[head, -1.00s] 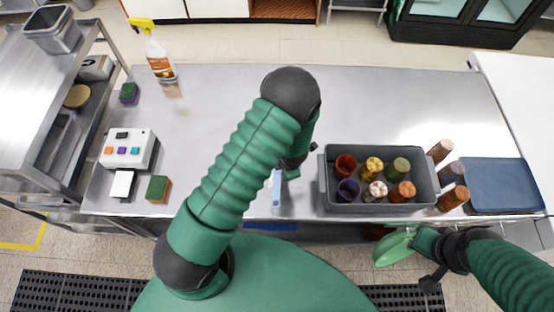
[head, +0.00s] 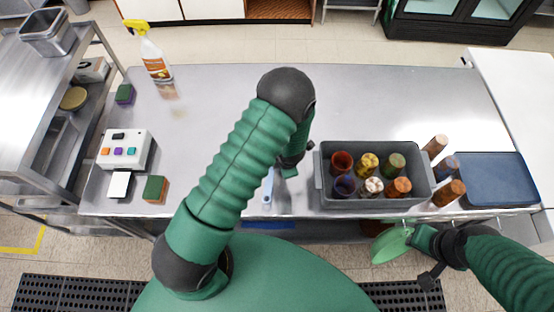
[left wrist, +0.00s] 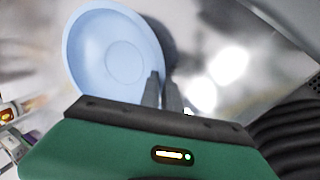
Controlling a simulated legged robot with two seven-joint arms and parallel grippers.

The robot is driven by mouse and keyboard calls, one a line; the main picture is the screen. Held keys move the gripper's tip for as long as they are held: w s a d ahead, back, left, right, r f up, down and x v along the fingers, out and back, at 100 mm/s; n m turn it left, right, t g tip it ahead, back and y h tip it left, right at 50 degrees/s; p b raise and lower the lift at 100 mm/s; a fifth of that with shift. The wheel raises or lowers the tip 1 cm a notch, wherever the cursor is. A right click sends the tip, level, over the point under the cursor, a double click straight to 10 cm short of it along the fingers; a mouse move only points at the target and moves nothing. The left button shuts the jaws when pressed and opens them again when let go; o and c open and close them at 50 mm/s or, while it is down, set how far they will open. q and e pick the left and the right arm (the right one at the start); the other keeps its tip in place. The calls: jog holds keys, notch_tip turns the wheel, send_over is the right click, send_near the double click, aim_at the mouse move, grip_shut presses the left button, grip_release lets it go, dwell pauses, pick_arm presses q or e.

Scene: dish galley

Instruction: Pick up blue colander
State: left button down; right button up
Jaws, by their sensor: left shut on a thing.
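The blue colander (left wrist: 105,60) shows in the left wrist view as a light blue bowl with a round base. My left gripper's fingers (left wrist: 162,92) are shut on its rim at the right side. In the head view my left gripper (head: 287,172) is over the table's front part, mostly hidden by my arm. A light blue strip of the colander (head: 267,188) shows beside it. My right gripper (head: 414,238) is beyond the front table edge, beside a light green round thing (head: 390,246). I cannot tell whether its fingers are shut on that thing.
A grey bin (head: 335,202) with several colored jars stands right of my left gripper, with brown-topped jars beside it and a blue tray (head: 490,180) further right. A spray bottle (head: 153,60), sponges and a button box (head: 124,148) are at left. The back middle is clear.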

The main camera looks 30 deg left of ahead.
pick_arm(q)
jog(key=shift+d+r, duration=0.15)
jog(key=shift+d, duration=0.1)
notch_tip(320, 180, up, 4)
jog(key=shift+w+f+p, duration=0.1)
jog(key=shift+f+p, duration=0.1)
jog(key=shift+p, duration=0.75)
jog(key=b, duration=0.1)
jog(key=s+d+f+b, duration=0.1)
jog(key=shift+s+f+b, duration=0.1)
jog(key=shift+s+b, duration=0.2)
jog(key=shift+b, duration=0.1)
jog(key=s+d+b, duration=0.2)
jog(key=s, duration=0.1)
jog(key=shift+s+r, duration=0.2)
jog(key=s+d+r+b, duration=0.1)
jog(key=s+d+b, duration=0.1)
jog(key=s+d, duration=0.4)
jog(key=shift+s+r, duration=0.35)
jog(key=shift+s, duration=0.75)
jog(key=shift+d, duration=0.1)
jog(key=shift+f, duration=0.1)
